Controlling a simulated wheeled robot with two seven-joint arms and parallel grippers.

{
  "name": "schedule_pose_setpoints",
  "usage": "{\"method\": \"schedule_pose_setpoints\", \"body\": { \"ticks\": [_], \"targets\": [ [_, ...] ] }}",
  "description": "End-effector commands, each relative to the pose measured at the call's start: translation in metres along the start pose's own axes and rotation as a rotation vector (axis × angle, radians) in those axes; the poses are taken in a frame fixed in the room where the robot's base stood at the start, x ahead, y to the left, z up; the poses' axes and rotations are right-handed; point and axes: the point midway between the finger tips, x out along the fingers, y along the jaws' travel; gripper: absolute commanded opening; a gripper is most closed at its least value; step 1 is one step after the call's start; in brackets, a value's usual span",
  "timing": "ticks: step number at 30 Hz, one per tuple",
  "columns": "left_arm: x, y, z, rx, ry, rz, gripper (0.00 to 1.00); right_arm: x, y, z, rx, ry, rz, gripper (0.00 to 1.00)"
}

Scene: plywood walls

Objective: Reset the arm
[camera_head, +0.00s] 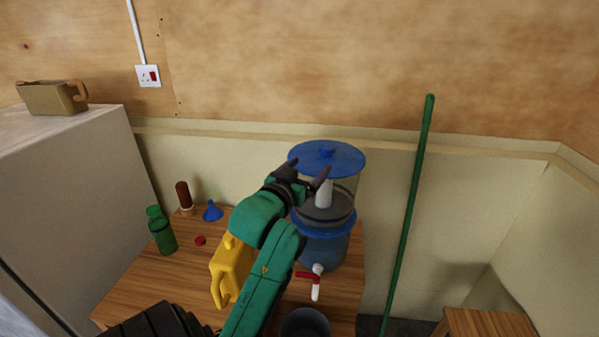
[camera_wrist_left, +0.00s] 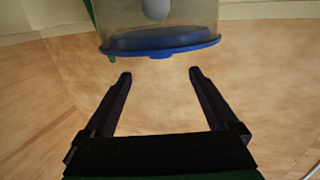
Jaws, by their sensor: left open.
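My left gripper (camera_head: 307,176) is raised in front of the blue-lidded water dispenser (camera_head: 327,250), at the end of my green arm. In the left wrist view, my left gripper (camera_wrist_left: 160,78) has its two dark fingers wide apart with nothing between them. The dispenser's clear upper part and blue lid (camera_wrist_left: 160,40) show upside down just beyond the fingertips, and I see no contact. My right gripper is not in view.
The wooden table (camera_head: 140,290) also bears a yellow jug (camera_head: 230,268), a green bottle (camera_head: 161,232), a blue funnel (camera_head: 212,211), a red cap (camera_head: 200,240) and a dark cup (camera_head: 305,324). A green pole (camera_head: 408,220) leans at the right. A white cabinet (camera_head: 70,190) stands left.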

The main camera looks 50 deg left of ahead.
Motion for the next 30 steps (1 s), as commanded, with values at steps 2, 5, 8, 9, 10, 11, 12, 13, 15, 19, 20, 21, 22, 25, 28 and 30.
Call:
{"method": "schedule_pose_setpoints", "body": {
  "ticks": [2,5,8,9,10,11,12,13,15,19,20,21,22,25,28,30],
  "targets": [
    [-0.011,0.0,-0.016,0.002,-0.006,0.0,0.93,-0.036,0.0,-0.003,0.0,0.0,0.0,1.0],
    [-0.025,-0.001,-0.016,0.003,-0.005,0.001,0.93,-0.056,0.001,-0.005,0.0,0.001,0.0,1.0],
    [-0.037,-0.001,-0.013,0.0,-0.003,-0.001,0.93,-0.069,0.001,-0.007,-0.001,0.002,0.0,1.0],
    [-0.041,-0.001,-0.012,0.001,-0.001,0.0,0.93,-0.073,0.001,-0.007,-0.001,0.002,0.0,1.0],
    [-0.043,-0.001,-0.011,0.001,0.0,0.001,0.93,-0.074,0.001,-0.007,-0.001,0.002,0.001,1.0],
    [-0.045,-0.001,-0.01,0.001,0.0,0.001,0.93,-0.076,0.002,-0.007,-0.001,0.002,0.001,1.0],
    [-0.047,0.0,-0.009,0.001,0.002,0.002,0.93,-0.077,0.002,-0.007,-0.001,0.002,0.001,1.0],
    [-0.048,0.0,-0.009,0.001,0.003,0.002,0.93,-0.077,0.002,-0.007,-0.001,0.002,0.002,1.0],
    [-0.049,0.0,-0.007,0.001,0.004,0.003,0.93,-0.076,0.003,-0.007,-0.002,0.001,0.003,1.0],
    [-0.049,0.0,-0.006,0.001,0.005,0.003,0.93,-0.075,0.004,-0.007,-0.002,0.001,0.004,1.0],
    [-0.049,0.0,-0.006,0.001,0.005,0.003,0.93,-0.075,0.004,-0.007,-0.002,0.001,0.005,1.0],
    [-0.049,0.0,-0.006,0.001,0.004,0.003,0.93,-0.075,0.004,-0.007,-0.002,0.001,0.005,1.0],
    [-0.048,0.0,-0.004,0.001,-0.002,0.004,0.93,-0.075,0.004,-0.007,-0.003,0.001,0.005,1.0],
    [-0.048,0.009,0.019,0.012,-0.097,0.016,0.93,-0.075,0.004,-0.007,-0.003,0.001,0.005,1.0],
    [-0.056,0.031,0.073,0.049,-0.319,0.056,0.93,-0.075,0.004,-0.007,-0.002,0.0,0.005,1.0],
    [-0.071,0.05,0.114,0.09,-0.494,0.102,0.93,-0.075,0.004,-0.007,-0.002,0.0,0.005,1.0]
  ]
}}
